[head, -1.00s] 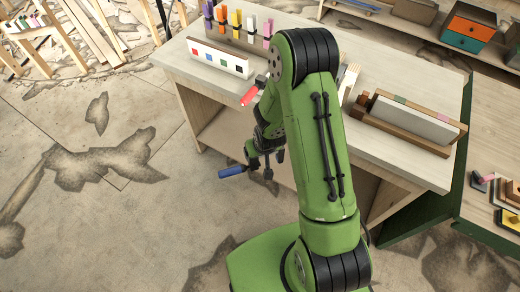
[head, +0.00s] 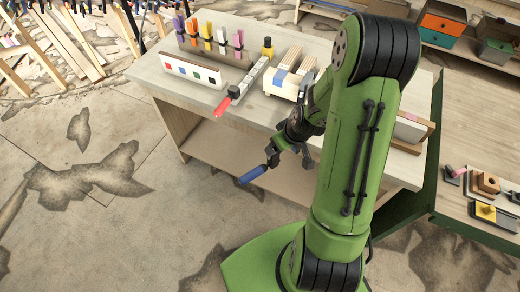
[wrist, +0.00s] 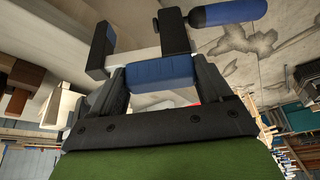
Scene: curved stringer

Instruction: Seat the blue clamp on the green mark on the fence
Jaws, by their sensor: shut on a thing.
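The blue clamp is in my gripper (head: 290,146). Its blue handle (head: 252,174) sticks out to the lower left, over the floor in front of the bench. In the wrist view, my gripper's fingers (wrist: 160,80) are shut on the clamp's blue block (wrist: 160,73), with its dark jaws, pale bar and blue handle (wrist: 228,12) beyond. The clamp is apart from the fence. Only the right end of the fence (head: 410,128) shows, behind my arm at the bench's right side. My arm hides the rest, and the green mark is not visible now.
A second bench (head: 460,130) stands right. Floor in front is open.

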